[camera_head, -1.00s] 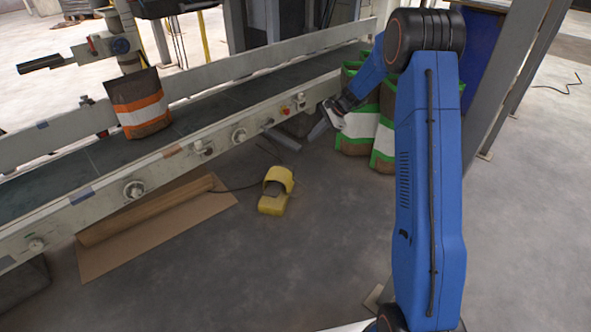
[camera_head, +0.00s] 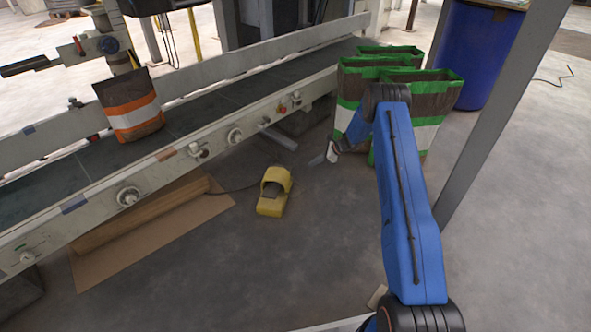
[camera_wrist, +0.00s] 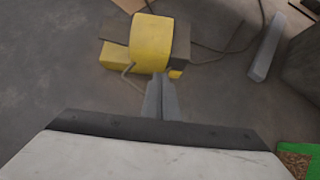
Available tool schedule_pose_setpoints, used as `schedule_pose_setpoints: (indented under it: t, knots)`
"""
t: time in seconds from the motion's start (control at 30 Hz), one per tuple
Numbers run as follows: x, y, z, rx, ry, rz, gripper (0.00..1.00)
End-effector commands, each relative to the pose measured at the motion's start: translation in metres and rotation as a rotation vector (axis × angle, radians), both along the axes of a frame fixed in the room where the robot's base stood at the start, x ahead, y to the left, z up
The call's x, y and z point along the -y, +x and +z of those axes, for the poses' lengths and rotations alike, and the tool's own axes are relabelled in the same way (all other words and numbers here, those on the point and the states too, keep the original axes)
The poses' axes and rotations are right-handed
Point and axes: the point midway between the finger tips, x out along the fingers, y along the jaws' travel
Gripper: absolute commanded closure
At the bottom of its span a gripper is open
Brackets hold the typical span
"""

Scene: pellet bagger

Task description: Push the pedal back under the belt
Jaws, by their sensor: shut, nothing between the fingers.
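The yellow foot pedal (camera_head: 274,190) sits on the grey floor in front of the conveyor, with a dark opening under its hood and a cable running back toward the belt. The belt (camera_head: 190,112) runs diagonally above and behind it. My gripper (camera_head: 330,152) is right of the pedal and above the floor, beside the green-edged bags. In the wrist view the shut, empty fingers (camera_wrist: 161,80) point toward the pedal (camera_wrist: 150,42), which lies just beyond the tips; I see no clear contact.
Several brown, white and green bags (camera_head: 404,85) stand behind my arm. A cardboard sheet with a roll (camera_head: 150,218) lies under the conveyor, left of the pedal. A blue barrel (camera_head: 476,55) and a grey post (camera_head: 490,115) stand right. Floor in front of the pedal is clear.

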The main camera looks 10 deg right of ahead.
Motion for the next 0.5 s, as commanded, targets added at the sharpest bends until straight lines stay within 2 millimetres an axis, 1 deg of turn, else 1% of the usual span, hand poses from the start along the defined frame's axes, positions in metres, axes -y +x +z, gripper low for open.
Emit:
schedule_pose_setpoints:
  t: [0.17,0.27,0.5]
  knots:
    - [-0.008,0.003,-0.011,-0.004,0.002,-0.001,1.00]
    - [-0.018,0.007,-0.021,-0.003,0.001,0.001,1.00]
    - [-0.046,0.019,-0.051,-0.003,0.001,0.001,1.00]
